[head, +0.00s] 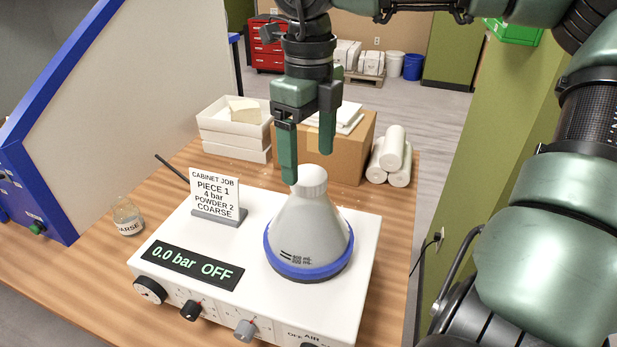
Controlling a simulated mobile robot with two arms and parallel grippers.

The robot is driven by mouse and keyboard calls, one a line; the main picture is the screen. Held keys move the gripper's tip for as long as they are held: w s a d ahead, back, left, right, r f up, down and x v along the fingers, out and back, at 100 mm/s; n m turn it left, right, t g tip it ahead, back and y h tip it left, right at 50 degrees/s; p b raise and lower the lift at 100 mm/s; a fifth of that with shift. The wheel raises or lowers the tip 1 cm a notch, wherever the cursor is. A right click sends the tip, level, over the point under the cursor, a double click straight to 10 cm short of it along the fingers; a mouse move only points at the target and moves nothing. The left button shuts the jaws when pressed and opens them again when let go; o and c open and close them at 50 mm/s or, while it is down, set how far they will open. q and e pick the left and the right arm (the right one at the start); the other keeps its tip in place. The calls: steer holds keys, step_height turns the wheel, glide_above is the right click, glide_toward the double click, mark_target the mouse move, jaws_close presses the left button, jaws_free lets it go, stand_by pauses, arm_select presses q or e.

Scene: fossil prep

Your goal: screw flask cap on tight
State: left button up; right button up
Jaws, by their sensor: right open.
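The flask (309,236) is a grey-white cone with a blue band near its base, standing upright on top of the white machine (213,251). Its white cap (313,178) sits on the neck; I cannot tell how tight it is. My right gripper (308,168) points down just above and behind the flask. Its fingers are open, one to the left of the cap and one to the right and behind, with no clear contact. My left gripper is not in view.
A sign card (215,195) stands on the machine, whose display (192,264) reads 0.0 bar OFF. A small glass jar (127,217) is at left. Behind are white trays (234,128), a cardboard box (350,152) and white rolls (391,156).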

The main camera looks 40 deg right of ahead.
mark_target(309, 174)
step_height(309, 174, down, 4)
steer(key=b, duration=0.3)
steer(key=shift+r, duration=0.25)
